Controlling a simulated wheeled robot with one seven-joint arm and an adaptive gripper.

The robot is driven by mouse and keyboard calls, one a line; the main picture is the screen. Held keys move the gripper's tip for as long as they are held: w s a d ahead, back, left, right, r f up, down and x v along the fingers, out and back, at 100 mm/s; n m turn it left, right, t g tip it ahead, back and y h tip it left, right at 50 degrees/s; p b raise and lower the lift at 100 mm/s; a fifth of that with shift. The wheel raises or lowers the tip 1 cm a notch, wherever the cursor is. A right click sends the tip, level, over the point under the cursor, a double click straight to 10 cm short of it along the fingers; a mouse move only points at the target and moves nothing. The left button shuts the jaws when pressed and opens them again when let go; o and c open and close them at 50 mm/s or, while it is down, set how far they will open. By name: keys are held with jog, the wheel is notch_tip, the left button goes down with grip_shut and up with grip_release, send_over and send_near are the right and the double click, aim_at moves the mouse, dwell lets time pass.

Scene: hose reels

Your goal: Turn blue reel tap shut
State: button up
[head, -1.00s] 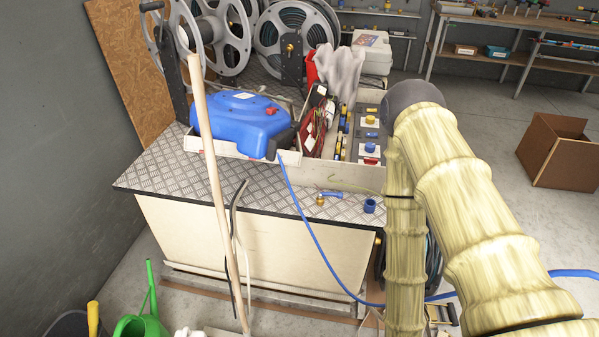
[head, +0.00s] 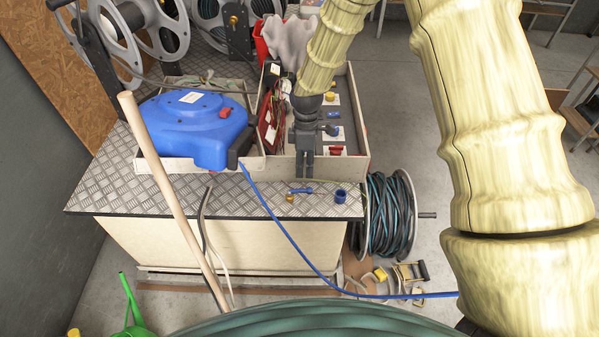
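The blue reel (head: 195,125) is a closed blue case sitting in a shallow light tray on the checker-plate bench top. A small red part (head: 225,112) shows on its right upper side. A blue hose (head: 275,215) leaves its front right corner and hangs over the bench edge. A small tap with a blue lever and brass end (head: 300,190) lies on the bench front. My gripper (head: 305,176) points down over the front of the parts crate, right of the reel and just behind the small tap. Its dark fingers look close together; any gap is unclear.
A blue cap-like fitting (head: 340,196) stands right of the small tap. The parts crate (head: 345,85) holds several fittings. A wooden pole (head: 165,190) leans across the bench front. A dark green hose reel (head: 388,215) stands on the floor at right.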

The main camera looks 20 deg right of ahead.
aim_at(300, 191)
jog(key=shift+n, duration=0.3)
jog(key=shift+s+a+f+p, duration=0.2)
jog(key=shift+f+p, duration=0.65)
jog(key=shift+f, duration=1.35)
jog(key=shift+s+a+f+p, duration=0.15)
jog(key=shift+f+p, duration=0.65)
jog(key=shift+f, duration=1.35)
jog(key=shift+w, duration=0.1)
grip_shut()
